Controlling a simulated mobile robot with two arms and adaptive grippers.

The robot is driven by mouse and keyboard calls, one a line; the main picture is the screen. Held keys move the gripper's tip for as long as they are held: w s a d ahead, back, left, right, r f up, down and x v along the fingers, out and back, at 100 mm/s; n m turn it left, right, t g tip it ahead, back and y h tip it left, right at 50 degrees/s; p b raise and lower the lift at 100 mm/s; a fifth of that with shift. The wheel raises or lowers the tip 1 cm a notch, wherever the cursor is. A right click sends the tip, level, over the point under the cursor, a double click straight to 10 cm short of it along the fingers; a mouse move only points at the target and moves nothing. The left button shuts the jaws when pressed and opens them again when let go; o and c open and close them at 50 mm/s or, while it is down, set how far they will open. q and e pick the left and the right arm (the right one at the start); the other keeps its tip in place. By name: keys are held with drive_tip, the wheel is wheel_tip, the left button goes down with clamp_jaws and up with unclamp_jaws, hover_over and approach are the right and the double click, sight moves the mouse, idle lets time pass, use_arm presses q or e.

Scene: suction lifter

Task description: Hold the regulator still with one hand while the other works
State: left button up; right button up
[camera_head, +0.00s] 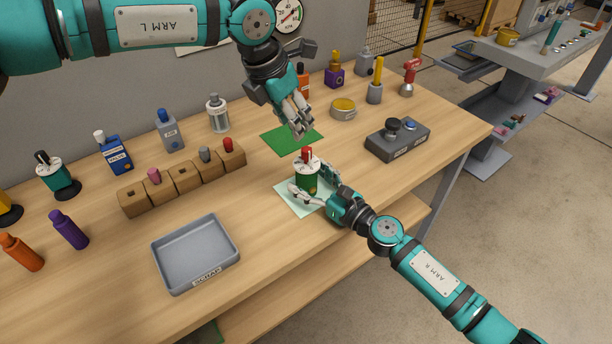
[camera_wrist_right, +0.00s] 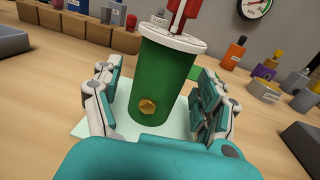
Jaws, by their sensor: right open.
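The regulator (camera_head: 307,181) is a green cylinder with a white top and a red knob. It stands upright on a pale green mat (camera_head: 287,198). In the right wrist view the regulator (camera_wrist_right: 160,80) shows a brass hexagonal fitting on its near side. My right gripper (camera_head: 313,187) is open, with its fingers on either side of the regulator; in the wrist view gaps show between the fingers and its body. My left gripper (camera_head: 300,125) hangs above the darker green mat (camera_head: 280,141), behind the regulator. Whether its fingers are open or shut is unclear.
A grey tray (camera_head: 196,254) lies at the front left. A wooden block row (camera_head: 184,179) holds several small parts. A dark box with two knobs (camera_head: 398,141) stands at the right. Bottles and devices line the back. Bare table lies between the tray and the pale mat.

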drive_tip(key=shift+w+a, duration=0.5)
drive_tip(key=shift+a, duration=0.05)
drive_tip(key=shift+c, duration=0.4)
drive_tip(key=c, duration=1.3)
drive_tip(key=shift+c, duration=0.4)
use_arm(q)
drive_tip(key=shift+o, duration=0.3)
